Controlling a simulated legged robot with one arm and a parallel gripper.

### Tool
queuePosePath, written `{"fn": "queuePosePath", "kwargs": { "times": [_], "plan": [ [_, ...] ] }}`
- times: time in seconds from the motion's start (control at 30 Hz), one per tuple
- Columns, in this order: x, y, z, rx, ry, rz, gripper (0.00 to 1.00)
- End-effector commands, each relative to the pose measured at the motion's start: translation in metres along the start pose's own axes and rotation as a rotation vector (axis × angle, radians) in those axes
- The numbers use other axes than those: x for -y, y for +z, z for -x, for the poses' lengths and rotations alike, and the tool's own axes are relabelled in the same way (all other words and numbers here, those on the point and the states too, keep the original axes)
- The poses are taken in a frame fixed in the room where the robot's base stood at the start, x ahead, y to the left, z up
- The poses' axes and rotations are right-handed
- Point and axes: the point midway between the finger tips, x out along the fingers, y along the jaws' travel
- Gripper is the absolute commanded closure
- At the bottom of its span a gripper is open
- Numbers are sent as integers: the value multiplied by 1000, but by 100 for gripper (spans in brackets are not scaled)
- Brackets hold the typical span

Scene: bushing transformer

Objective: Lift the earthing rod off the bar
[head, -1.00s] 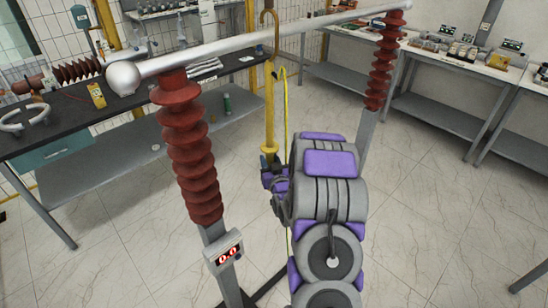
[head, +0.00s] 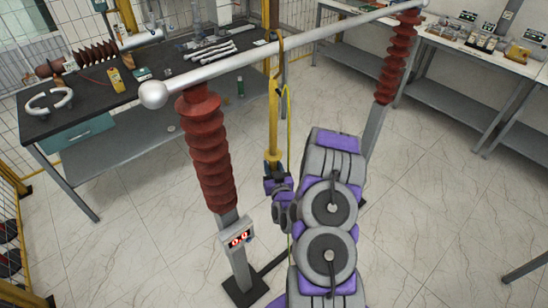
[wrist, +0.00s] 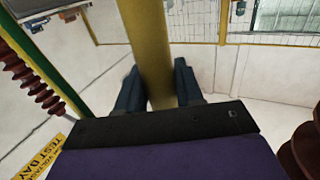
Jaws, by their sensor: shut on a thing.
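The earthing rod (head: 273,110) is a long yellow pole with a brown hook (head: 279,42) at its top. It hangs nearly upright at the silver bar (head: 330,34), with the hook curving over the bar; whether they touch is hard to tell. My gripper (head: 272,170) is at the rod's lower part, well below the bar. In the wrist view the rod (wrist: 147,40) passes between my two dark fingers (wrist: 158,88), which are shut on it. A yellow-green cable (head: 288,110) runs beside the rod. The rod's lowest end is hidden by my arm.
Two red ribbed insulators (head: 209,150) (head: 398,58) on grey posts carry the bar. A display box (head: 238,236) sits on the near post. A black-topped bench (head: 95,95) stands left, with shelved tables (head: 450,48) at the right. Tiled floor is clear between.

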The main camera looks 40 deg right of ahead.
Motion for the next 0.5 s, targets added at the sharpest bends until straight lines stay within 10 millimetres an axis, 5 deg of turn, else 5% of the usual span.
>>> {"fn": "queuePosePath", "kwargs": {
  "times": [0.5],
  "plan": [
    [33,-4,39,6,1,-5,100]
  ]
}}
